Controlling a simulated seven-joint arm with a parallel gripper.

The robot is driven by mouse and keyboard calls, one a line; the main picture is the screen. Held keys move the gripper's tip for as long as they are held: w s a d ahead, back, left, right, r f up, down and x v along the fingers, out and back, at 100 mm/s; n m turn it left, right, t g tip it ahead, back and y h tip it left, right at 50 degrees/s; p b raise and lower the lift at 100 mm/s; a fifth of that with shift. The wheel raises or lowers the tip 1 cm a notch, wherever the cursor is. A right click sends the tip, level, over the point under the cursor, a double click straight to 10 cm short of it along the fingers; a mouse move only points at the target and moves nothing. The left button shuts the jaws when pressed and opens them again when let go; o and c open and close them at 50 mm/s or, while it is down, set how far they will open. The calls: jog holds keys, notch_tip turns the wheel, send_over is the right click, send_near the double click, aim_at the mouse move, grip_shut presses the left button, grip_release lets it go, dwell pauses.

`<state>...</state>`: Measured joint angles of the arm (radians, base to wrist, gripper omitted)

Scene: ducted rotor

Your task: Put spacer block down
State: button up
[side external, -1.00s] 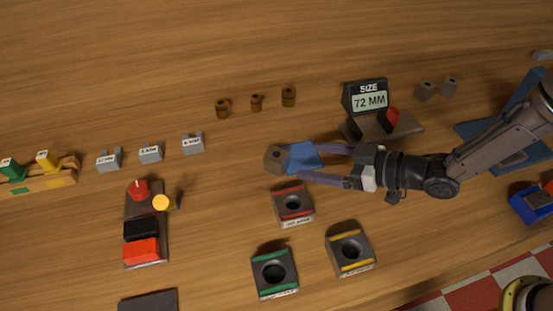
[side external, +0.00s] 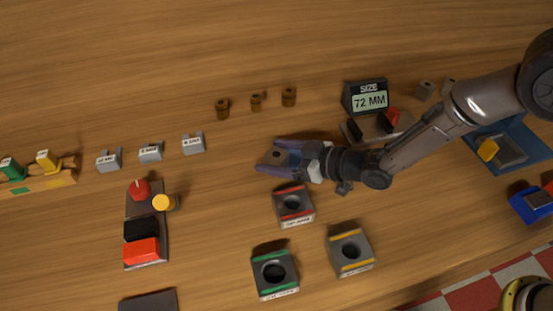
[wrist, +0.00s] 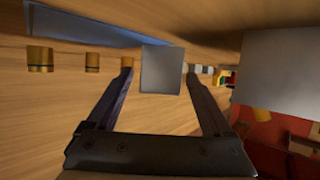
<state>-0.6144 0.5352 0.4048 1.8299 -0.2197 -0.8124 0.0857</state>
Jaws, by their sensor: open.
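The spacer block, a small grey-brown block (side external: 277,158), rests on or just above the table at mid-picture in the side view. It also shows as a plain grey face in the wrist view (wrist: 162,70). My gripper (side external: 267,155) reaches in from the right with its fingers apart, one on each side of the block. In the wrist view my gripper (wrist: 161,80) shows gaps between the block and both fingers. Whether the block's underside touches the table is hidden.
Sockets with red (side external: 293,205), green (side external: 275,272) and yellow (side external: 350,250) stripes stand below my gripper. A display reading 72 MM (side external: 367,98) stands upper right. Labelled grey blocks (side external: 150,152) and a switch panel (side external: 145,230) are left.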

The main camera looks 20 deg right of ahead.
grip_shut()
dwell(0.4)
jog(key=shift+r, duration=0.15)
